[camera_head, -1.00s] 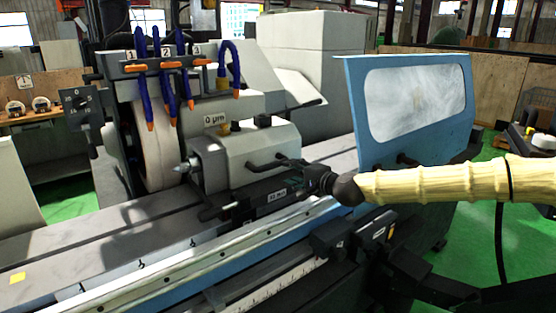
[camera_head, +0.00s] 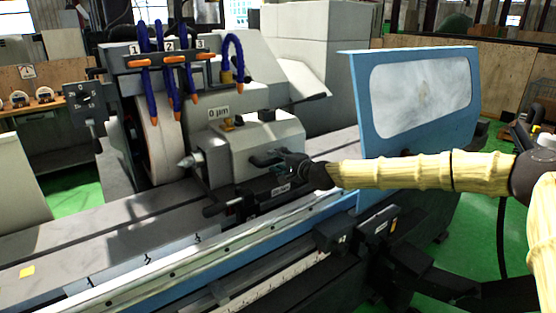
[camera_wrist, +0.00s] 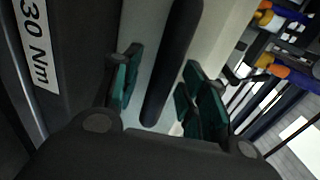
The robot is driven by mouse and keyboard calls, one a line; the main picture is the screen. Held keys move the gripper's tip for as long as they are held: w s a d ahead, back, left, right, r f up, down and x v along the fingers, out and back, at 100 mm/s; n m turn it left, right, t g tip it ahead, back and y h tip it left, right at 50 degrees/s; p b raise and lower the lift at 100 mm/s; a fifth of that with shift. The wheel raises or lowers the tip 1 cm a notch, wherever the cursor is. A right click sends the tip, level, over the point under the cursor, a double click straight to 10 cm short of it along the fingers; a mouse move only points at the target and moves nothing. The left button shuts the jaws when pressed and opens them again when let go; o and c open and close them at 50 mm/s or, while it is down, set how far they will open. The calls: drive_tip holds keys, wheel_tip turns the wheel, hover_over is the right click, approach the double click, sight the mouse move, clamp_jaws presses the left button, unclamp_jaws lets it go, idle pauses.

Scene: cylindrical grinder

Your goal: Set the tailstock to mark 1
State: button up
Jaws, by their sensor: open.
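The tailstock (camera_head: 255,145) is a light grey block with a pointed centre, standing on the machine table. A scale strip along the table front carries mark 1 (camera_head: 90,282) at the left, then marks 2 (camera_head: 147,258) and 3 (camera_head: 198,237). The tailstock stands near and right of mark 3. My gripper (camera_wrist: 163,90) is open at the tailstock's front side. In the wrist view a black lever bar (camera_wrist: 172,65) lies between its teal fingers, with gaps visible on both sides. Contact cannot be told. In the head view my wrist partly hides the lever.
A torque label (camera_wrist: 33,40) is on a dark part beside the fingers. The grinding wheel (camera_head: 163,135) and blue coolant hoses (camera_head: 170,75) are left and behind. A blue guard door (camera_head: 420,105) stands right.

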clamp_jaws()
drive_tip(key=shift+a, duration=0.1)
drive_tip(key=s+a+b, duration=0.1)
drive_tip(key=s+a, duration=0.2)
drive_tip(key=a, duration=0.2)
drive_tip(key=s+a+b, duration=0.1)
drive_tip(key=s+a, duration=0.3)
drive_tip(key=a, duration=0.1)
drive_tip(key=s+a+b, duration=0.1)
drive_tip(key=s+a, duration=0.3)
drive_tip(key=a, duration=0.1)
drive_tip(key=shift+b, duration=0.3)
drive_tip(key=shift+d, duration=0.1)
unclamp_jaws()
drive_tip(key=shift+w, duration=0.1)
